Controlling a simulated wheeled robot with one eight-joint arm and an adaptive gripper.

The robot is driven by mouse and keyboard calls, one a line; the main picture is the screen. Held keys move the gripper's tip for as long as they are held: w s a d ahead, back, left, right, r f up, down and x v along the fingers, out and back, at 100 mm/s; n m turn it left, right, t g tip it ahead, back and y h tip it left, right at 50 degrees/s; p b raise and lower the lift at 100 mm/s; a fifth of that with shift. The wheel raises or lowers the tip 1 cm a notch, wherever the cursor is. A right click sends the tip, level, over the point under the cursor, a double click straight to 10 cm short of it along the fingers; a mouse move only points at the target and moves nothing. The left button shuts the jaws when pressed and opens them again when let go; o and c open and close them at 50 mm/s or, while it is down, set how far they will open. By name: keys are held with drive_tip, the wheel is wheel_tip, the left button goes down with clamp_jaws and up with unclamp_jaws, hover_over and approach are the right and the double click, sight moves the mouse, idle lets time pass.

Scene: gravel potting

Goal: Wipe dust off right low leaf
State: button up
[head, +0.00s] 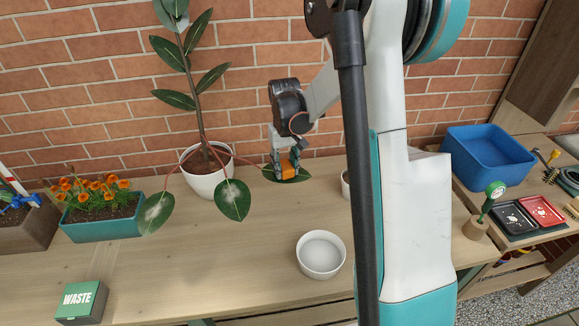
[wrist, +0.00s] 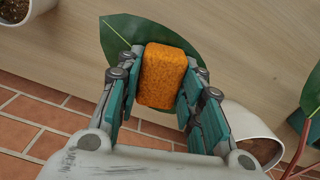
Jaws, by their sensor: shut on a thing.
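My gripper (head: 285,165) is shut on an orange sponge (head: 288,167), which also shows between the fingers in the wrist view (wrist: 162,75). The sponge is at the right low leaf (head: 301,177) of the tall plant and hides much of it. In the wrist view the leaf (wrist: 118,40) spreads behind the sponge, dark green; I see no clear dust on its bare part. I cannot tell whether sponge and leaf touch. The middle low leaf (head: 232,200) and left low leaf (head: 155,213) carry pale dust patches. The plant stands in a white pot (head: 206,184).
A white bowl (head: 321,256) stands at the front. A small white pot (head: 345,184) is partly behind my arm. Orange flowers grow in a teal planter (head: 103,223). A waste box (head: 82,302) is front left, a blue bin (head: 488,160) right. The brick wall is close behind.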

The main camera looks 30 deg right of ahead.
sight(270, 169)
drive_tip(key=shift+w+a+f, duration=0.1)
drive_tip(key=shift+w+a, duration=1.85)
drive_tip(key=shift+a, duration=0.1)
drive_tip(key=shift+w+d+r, duration=0.25)
drive_tip(key=shift+w, duration=0.15)
drive_tip(key=shift+s+d+f+b, duration=0.1)
drive_tip(key=shift+d+b, duration=0.15)
drive_tip(key=shift+b, duration=0.05)
drive_tip(key=shift+s+d, duration=1)
drive_tip(key=shift+s+d+f+b, duration=0.15)
drive_tip(key=shift+s+d+b, duration=0.35)
drive_tip(key=shift+s+d, duration=1.85)
drive_tip(key=shift+f, duration=0.1)
drive_tip(key=shift+a, duration=0.1)
